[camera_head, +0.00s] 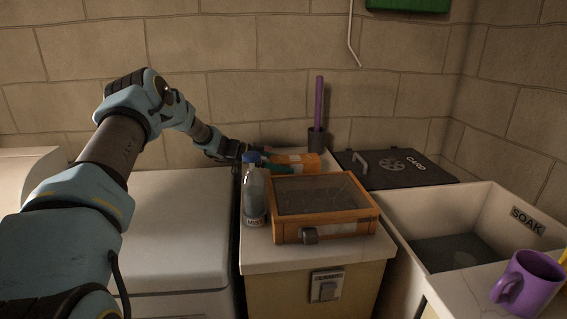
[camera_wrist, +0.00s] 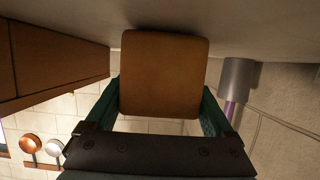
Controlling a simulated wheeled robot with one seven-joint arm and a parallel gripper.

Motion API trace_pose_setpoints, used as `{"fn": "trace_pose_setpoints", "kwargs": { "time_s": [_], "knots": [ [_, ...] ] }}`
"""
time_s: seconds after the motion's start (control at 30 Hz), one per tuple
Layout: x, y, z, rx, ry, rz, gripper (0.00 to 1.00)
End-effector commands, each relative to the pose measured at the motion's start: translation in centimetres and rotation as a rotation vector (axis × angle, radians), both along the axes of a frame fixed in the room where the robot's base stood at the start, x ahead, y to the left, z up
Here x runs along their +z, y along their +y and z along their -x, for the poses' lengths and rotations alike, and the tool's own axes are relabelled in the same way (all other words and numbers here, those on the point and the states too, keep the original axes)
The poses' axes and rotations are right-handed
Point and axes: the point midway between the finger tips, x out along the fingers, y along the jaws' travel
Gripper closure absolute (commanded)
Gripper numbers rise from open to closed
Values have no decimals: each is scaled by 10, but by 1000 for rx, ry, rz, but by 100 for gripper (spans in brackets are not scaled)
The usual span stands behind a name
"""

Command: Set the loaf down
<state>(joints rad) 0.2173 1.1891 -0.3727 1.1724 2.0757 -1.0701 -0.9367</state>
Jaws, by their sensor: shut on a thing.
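The loaf is an orange-brown block (camera_head: 304,160) at the back of the counter, behind the glass-topped case. In the wrist view the loaf (camera_wrist: 164,72) fills the middle, with its flat brown end toward the camera. My gripper (camera_head: 283,167) is shut on the loaf, with one green finger on each side of it in the wrist view (camera_wrist: 160,108). The loaf is at or just above the pale counter top (camera_head: 290,256); I cannot tell whether it touches. The case and bottle hide part of the gripper and the loaf's underside.
The wooden case with a dark glass lid (camera_head: 283,236) stands just in front of the loaf. A clear bottle with a blue cap (camera_head: 254,195) stands left of it. A dark holder (camera_head: 315,140) with a purple stick (camera_head: 319,100) is behind. A sink (camera_head: 402,210) lies right.

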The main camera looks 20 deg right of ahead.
Motion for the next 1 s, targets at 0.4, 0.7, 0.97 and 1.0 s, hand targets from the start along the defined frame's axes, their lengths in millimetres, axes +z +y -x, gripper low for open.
{"fn": "trace_pose_setpoints", "kwargs": {
  "time_s": [0.4, 0.7, 0.97, 1.0],
  "knots": [
    [-3, 0, 0, 0, -1, -1, 2],
    [0, 0, 0, 1, -1, 0, 0],
    [10, 33, -11, 3, -4, -3, 0],
    [13, 41, -14, 3, -4, -2, 0]
  ]
}}
